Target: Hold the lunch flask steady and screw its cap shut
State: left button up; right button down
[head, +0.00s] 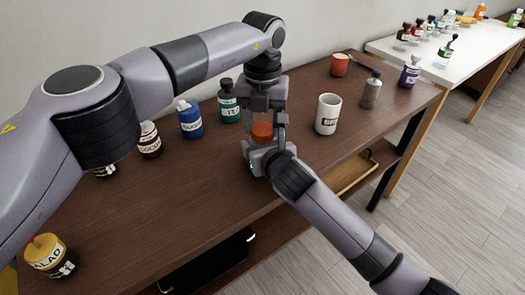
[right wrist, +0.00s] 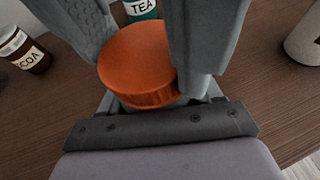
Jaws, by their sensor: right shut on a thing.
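The orange cap (head: 262,131) of the lunch flask is upright above my right gripper; its round top fills the middle of the right wrist view (right wrist: 145,58). My left gripper (head: 265,120) points down over the cap, one finger on each side, with a small gap showing beside it in the head view. My right gripper (head: 262,148) comes from the front, low over the table, and is shut on the flask below the cap. The flask body is almost wholly hidden by the gripper. How far the cap is seated cannot be seen.
Behind stand a teal TEA bottle (head: 228,102), a blue bottle (head: 190,120) and a cocoa jar (head: 149,140). A white mug (head: 327,114) and a grey bottle (head: 372,91) stand to the right. A salad jar (head: 47,257) is front left.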

pick_arm(q)
jog(key=o, duration=1)
jog(key=shift+r, duration=2.25)
jog(key=o, duration=0.4)
jog(key=shift+o, duration=0.2)
pick_arm(e)
jog(key=shift+c, duration=0.7)
grip_release()
pick_arm(q)
jog(key=shift+r+p, duration=0.6)
jog(key=shift+p, duration=0.05)
pick_arm(e)
jog(key=shift+v, duration=3.6)
